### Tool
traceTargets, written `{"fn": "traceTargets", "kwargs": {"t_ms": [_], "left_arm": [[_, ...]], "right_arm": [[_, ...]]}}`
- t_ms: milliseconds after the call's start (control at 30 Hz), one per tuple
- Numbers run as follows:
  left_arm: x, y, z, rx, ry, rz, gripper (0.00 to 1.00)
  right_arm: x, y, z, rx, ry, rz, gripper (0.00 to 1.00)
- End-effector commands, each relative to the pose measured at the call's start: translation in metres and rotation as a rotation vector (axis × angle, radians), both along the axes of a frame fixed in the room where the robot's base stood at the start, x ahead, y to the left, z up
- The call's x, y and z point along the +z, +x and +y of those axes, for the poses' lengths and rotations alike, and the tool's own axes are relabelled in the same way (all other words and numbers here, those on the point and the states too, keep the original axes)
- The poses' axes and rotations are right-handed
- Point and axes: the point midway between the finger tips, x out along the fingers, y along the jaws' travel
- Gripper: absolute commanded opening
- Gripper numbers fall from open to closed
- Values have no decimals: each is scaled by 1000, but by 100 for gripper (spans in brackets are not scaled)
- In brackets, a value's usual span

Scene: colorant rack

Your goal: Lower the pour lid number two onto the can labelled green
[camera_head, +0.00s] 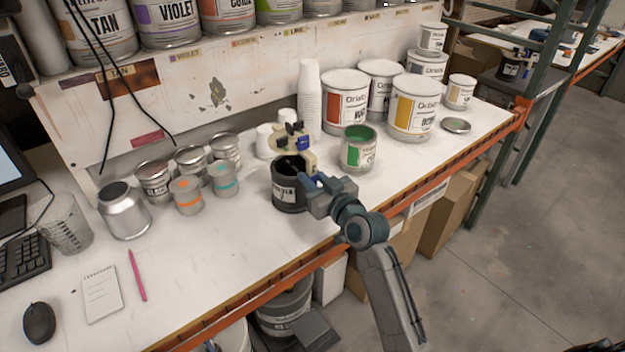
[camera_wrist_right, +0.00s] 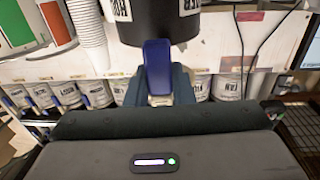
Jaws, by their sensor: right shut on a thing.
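The can labelled green (camera_head: 357,153) stands upright on the bench, with green at its open top. Left of it is a black can (camera_head: 289,195), also in the wrist view (camera_wrist_right: 160,20). A pour lid (camera_head: 297,146) with beige and blue parts shows at the black can's top; its number is not readable. My right gripper (camera_head: 310,179) is at the black can's right side, shut on a blue tab (camera_wrist_right: 157,66), apparently the pour lid's handle. The lid is left of the green can, not over it. Whether it rests on the black can is unclear. My left gripper is not in view.
A white cup stack (camera_head: 310,100) stands behind the lid. Large paint cans, one with an orange-yellow label (camera_head: 413,112), stand behind and right of the green can. Small cans (camera_head: 187,195) stand left. A loose round lid (camera_head: 455,125) lies right.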

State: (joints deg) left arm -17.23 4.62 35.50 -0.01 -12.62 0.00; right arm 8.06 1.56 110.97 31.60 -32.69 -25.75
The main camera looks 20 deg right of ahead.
Motion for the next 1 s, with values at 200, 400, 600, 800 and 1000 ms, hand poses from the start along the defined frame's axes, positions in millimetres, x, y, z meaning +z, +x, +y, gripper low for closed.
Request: {"fn": "traceTargets", "kwargs": {"t_ms": [200, 400, 600, 800, 1000], "left_arm": [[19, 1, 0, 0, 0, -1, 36], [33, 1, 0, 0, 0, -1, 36], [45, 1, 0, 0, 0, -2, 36], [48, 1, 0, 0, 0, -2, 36], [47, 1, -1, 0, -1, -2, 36]], "right_arm": [[22, 0, 0, 0, 1, -2, 0], [38, 0, 0, -1, 1, -2, 0], [51, 0, 0, -1, 1, -2, 0], [55, 0, 0, -1, 1, -2, 0], [54, 0, 0, -1, 1, -2, 0]]}}
